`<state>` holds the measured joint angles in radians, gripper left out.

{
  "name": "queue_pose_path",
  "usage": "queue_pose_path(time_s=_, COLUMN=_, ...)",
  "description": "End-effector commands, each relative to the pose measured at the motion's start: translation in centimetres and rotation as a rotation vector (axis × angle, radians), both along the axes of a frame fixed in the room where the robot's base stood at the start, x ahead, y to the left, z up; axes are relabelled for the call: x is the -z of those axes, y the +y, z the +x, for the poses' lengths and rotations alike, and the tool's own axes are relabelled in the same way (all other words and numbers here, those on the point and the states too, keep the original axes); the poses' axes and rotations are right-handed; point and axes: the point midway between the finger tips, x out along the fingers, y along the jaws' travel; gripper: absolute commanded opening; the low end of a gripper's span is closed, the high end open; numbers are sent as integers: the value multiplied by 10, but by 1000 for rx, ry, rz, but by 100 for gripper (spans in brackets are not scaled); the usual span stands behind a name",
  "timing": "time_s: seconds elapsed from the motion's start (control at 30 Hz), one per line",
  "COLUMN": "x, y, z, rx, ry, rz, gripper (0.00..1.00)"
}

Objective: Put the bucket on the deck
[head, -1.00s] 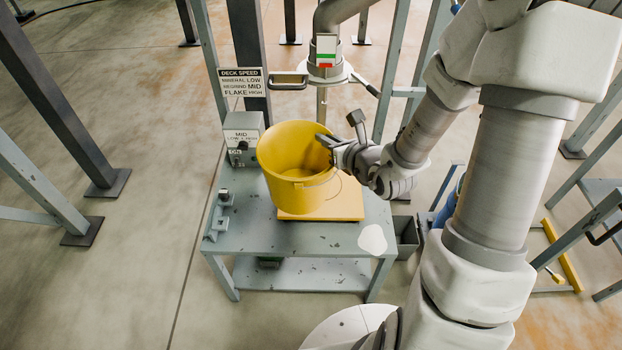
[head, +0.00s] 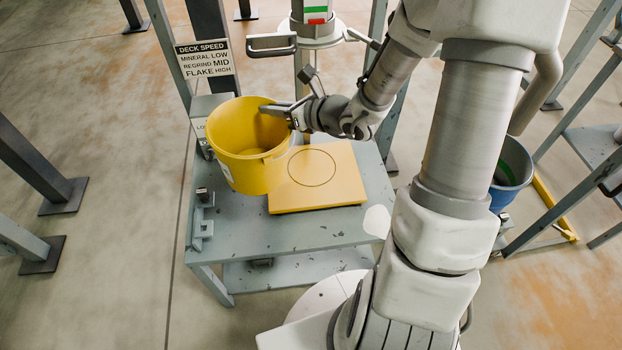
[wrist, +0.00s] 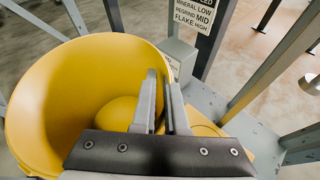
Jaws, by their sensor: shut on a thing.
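The yellow bucket (head: 240,165) is upright or slightly tilted, its open top up, at the left of the deck in the head view. It fills the left of the wrist view (wrist: 50,100). My gripper (head: 272,108) is shut on the right side of its rim; the fingers also show in the wrist view (wrist: 160,85). The deck (head: 340,190) is a yellow-orange square plate with a circle marked on it, lying on the grey table. The bucket covers its left edge in the head view. Whether the bucket's base touches anything, I cannot tell.
The grey table (head: 290,236) has a small bracket (head: 203,215) on its left edge. A deck speed sign (head: 205,60) and a control box stand behind the bucket. A spout with handles (head: 318,30) hangs behind the deck. A blue bucket (head: 512,165) is at the right.

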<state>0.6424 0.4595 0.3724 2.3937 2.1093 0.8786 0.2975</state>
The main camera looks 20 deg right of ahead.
Motion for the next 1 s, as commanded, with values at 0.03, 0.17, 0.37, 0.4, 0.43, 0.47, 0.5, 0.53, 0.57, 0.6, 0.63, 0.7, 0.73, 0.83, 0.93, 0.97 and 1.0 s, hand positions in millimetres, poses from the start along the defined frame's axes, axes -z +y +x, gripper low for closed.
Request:
queue_pose_path(time_s=0.03, x=24, y=-2, z=1, rx=-31, ry=-2, rz=-1, gripper=0)
queue_pose_path(time_s=0.17, x=53, y=-4, z=0, rx=-118, ry=0, rz=-4, gripper=0)
queue_pose_path(time_s=0.37, x=93, y=-16, z=2, rx=-223, ry=6, rz=-11, gripper=0)
queue_pose_path(time_s=0.4, x=100, y=-21, z=4, rx=-237, ry=8, rz=-12, gripper=0)
queue_pose_path(time_s=0.43, x=106, y=-26, z=6, rx=-247, ry=9, rz=-14, gripper=0)
queue_pose_path(time_s=0.47, x=112, y=-32, z=9, rx=-253, ry=11, rz=-15, gripper=0)
queue_pose_path(time_s=0.5, x=120, y=-41, z=16, rx=-259, ry=12, rz=-17, gripper=0)
queue_pose_path(time_s=0.53, x=123, y=-50, z=22, rx=-257, ry=14, rz=-21, gripper=0)
queue_pose_path(time_s=0.57, x=124, y=-59, z=30, rx=-251, ry=16, rz=-22, gripper=0)
queue_pose_path(time_s=0.6, x=123, y=-71, z=41, rx=-237, ry=17, rz=-26, gripper=0)
queue_pose_path(time_s=0.63, x=122, y=-80, z=49, rx=-223, ry=18, rz=-26, gripper=0)
queue_pose_path(time_s=0.7, x=117, y=-102, z=69, rx=-185, ry=20, rz=-27, gripper=0)
queue_pose_path(time_s=0.73, x=115, y=-111, z=77, rx=-165, ry=20, rz=-27, gripper=0)
queue_pose_path(time_s=0.83, x=108, y=-138, z=101, rx=-106, ry=21, rz=-24, gripper=0)
queue_pose_path(time_s=0.93, x=103, y=-159, z=117, rx=-61, ry=21, rz=-22, gripper=0)
queue_pose_path(time_s=0.97, x=101, y=-163, z=121, rx=-51, ry=20, rz=-21, gripper=0)
queue_pose_path(time_s=1.0, x=100, y=-168, z=124, rx=-41, ry=20, rz=-20, gripper=0)
